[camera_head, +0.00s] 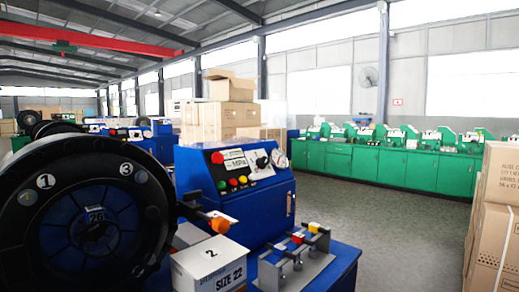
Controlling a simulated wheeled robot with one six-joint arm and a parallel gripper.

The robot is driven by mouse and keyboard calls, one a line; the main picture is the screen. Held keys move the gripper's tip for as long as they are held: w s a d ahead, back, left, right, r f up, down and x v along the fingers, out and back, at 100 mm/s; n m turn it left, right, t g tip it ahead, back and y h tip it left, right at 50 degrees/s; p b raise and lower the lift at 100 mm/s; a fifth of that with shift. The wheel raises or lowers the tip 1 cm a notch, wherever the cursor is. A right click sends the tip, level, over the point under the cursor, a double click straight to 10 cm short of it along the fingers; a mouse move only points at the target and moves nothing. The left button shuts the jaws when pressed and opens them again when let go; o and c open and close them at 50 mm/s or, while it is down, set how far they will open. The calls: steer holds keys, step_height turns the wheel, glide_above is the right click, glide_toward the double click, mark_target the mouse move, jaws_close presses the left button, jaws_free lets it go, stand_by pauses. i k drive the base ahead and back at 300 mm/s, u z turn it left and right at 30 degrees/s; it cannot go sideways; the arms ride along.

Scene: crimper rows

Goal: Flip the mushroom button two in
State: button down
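A red mushroom-shaped button (217,157) sits at the upper left of the blue control cabinet (240,205), beside a plate marked MPa. Smaller red, yellow and green buttons (233,182) form a row below it. I cannot tell from this view which button is number two, or whether the red one is pressed or out. My gripper is not in view.
A large black crimper head (40,160) fills the left. A dark lever with an orange knob (219,224) reaches over a white box (211,265) marked 2. A grey rack (294,262) stands on the blue bench. Cartons (496,215) stand right; grey floor (405,235) is clear.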

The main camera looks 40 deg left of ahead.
mark_target(217, 158)
steer(key=i, duration=1.35)
steer(key=u, duration=2.9)
